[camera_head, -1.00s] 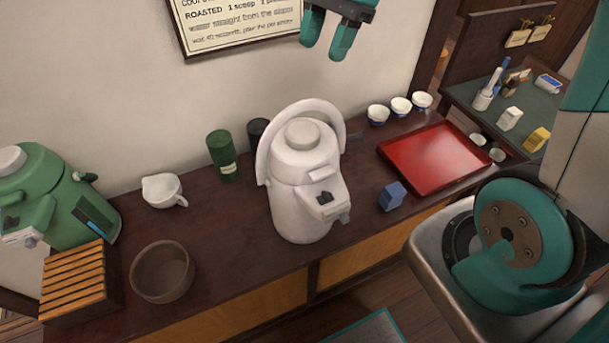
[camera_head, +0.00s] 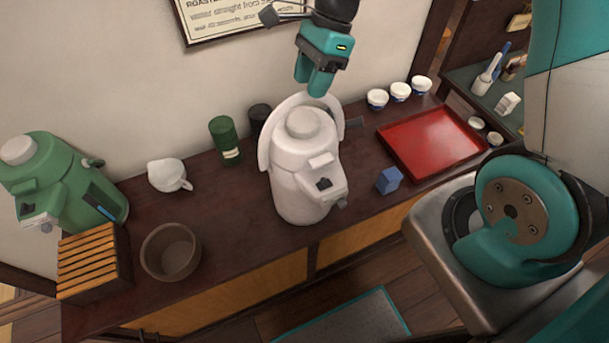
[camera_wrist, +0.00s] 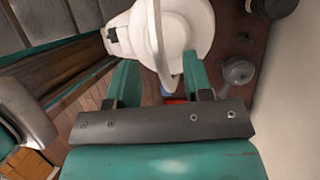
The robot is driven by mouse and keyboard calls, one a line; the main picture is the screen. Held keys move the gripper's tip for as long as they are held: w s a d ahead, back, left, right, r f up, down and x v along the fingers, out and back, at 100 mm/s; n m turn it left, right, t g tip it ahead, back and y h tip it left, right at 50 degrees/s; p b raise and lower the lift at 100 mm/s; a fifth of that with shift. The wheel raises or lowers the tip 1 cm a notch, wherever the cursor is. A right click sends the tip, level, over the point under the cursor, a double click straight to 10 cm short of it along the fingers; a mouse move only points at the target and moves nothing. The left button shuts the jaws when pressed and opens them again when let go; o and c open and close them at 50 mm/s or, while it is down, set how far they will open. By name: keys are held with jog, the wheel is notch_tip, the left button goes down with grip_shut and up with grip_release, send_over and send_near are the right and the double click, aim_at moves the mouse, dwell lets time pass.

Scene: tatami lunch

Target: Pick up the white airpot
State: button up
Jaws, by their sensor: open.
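The white airpot (camera_head: 300,185) stands upright on the dark wooden counter, its carry handle (camera_head: 270,140) raised in an arch over the lid. My gripper (camera_head: 316,92) points down just above the top of the handle, toward its right side. In the wrist view the airpot (camera_wrist: 186,22) fills the top middle. My gripper's two fingers (camera_wrist: 160,75) are apart, with part of the handle between or just beyond them. I cannot tell whether a finger touches it. Nothing is held.
A dark green canister (camera_head: 222,138) and a black one (camera_head: 259,118) stand behind the airpot. A blue block (camera_head: 389,179) and red tray (camera_head: 425,140) are to its right. A white pitcher (camera_head: 168,175), brown bowl (camera_head: 170,252) and green airpot (camera_head: 60,180) are to its left.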

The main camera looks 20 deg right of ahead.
aim_at(300, 102)
jog(key=p+x, duration=0.2)
jog(key=x, duration=0.3)
jog(key=shift+a, duration=0.25)
jog(key=shift+c, duration=0.2)
grip_shut()
jog(key=shift+w, duration=0.1)
